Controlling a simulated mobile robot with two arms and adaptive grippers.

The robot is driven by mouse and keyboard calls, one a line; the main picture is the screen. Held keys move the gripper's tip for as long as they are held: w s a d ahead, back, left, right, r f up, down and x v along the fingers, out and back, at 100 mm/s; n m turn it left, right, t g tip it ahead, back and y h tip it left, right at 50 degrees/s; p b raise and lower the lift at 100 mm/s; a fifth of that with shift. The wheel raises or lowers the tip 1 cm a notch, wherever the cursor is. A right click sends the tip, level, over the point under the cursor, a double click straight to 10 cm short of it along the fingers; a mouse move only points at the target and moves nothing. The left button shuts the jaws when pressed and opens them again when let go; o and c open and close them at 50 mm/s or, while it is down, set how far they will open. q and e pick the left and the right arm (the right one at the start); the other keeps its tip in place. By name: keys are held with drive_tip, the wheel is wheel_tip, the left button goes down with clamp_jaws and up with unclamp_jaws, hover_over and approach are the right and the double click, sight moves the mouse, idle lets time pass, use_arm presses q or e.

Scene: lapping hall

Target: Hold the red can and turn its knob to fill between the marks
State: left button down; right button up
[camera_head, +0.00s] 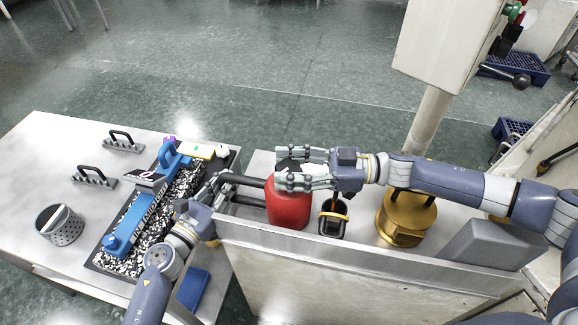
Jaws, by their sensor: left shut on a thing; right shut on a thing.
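The red can (289,207) stands upright at the left part of the grey bench section. Black bars (245,180), seemingly its handle, stick out to its left. My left gripper (222,184) is shut at the left end of these bars. My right gripper (303,170) reaches in from the right over the can's top. It is shut around the black knob (288,163), which its fingers partly hide. The fill marks and the level in the can cannot be made out.
A panel (370,252) edges the bench in front. On the left table are a blue tool (142,211) on a dark tray and a perforated cup (61,226).

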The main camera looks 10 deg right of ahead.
drive_tip(key=o, duration=1.1)
drive_tip(key=shift+d, duration=0.1)
drive_tip(key=d, duration=0.2)
drive_tip(key=s+d, duration=0.1)
drive_tip(key=d, duration=0.4)
drive_tip(key=shift+s+d, duration=0.15)
